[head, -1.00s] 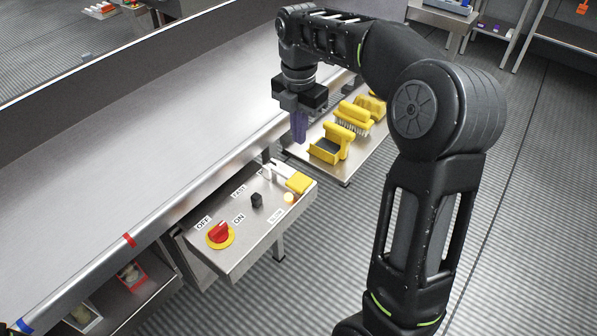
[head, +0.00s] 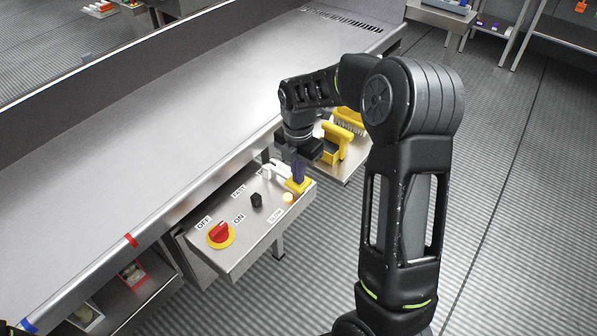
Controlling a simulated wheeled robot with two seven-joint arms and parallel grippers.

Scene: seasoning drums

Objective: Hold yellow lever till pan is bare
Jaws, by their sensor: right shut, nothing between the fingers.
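The yellow lever (head: 299,187) is at the far right corner of the steel control box, beside pale metal arms (head: 276,168). My right gripper (head: 298,174) is shut and empty, its purple fingers pointing down at the lever. The fingers overlap the lever in the picture; I cannot tell whether they press it. The long steel pan (head: 190,150) runs diagonally across the left, with a slotted strip (head: 343,20) at its far end. Its visible surface looks bare; my right arm hides a little of its edge. My left gripper is not in view.
The control box carries a red knob (head: 219,232) on a yellow plate, a black switch (head: 257,200) and a lit lamp (head: 288,197). Behind my right gripper, a side shelf holds yellow brushes and a scoop (head: 335,146). Open floor lies right.

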